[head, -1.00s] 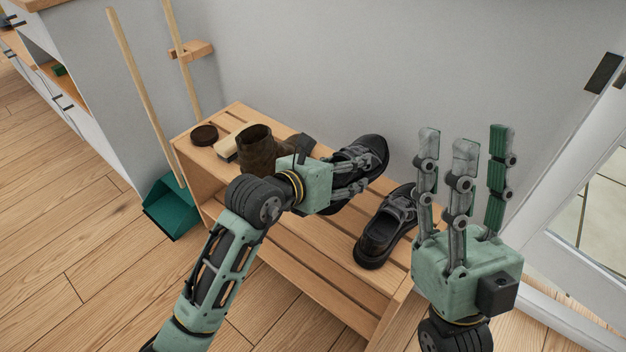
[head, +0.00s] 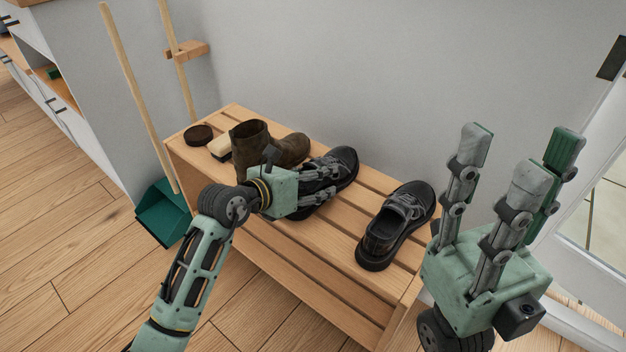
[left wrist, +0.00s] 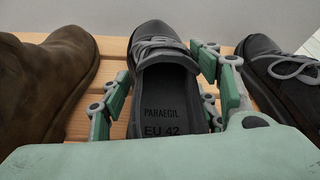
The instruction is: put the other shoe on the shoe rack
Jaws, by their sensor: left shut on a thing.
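A black shoe with grey laces (head: 343,166) is at the top of the wooden shoe rack (head: 290,240), between the boot and the other shoe. My left gripper (head: 318,178) is shut on it. In the left wrist view the fingers (left wrist: 165,95) lie on both sides of this shoe (left wrist: 160,60), whose insole reads EU 42. Whether its sole touches the slats is hard to tell. The other black shoe (head: 396,222) stands on the rack's right part and shows at the right of the left wrist view (left wrist: 285,75). My right gripper (head: 510,165) is open and empty, fingers up, right of the rack.
A brown boot (head: 252,145), a brush (head: 220,147) and a round dark tin (head: 198,135) are on the rack's left end. A green dustpan (head: 165,212) stands left of it. A grey wall (head: 400,80) is behind; a white door frame (head: 590,150) is at right.

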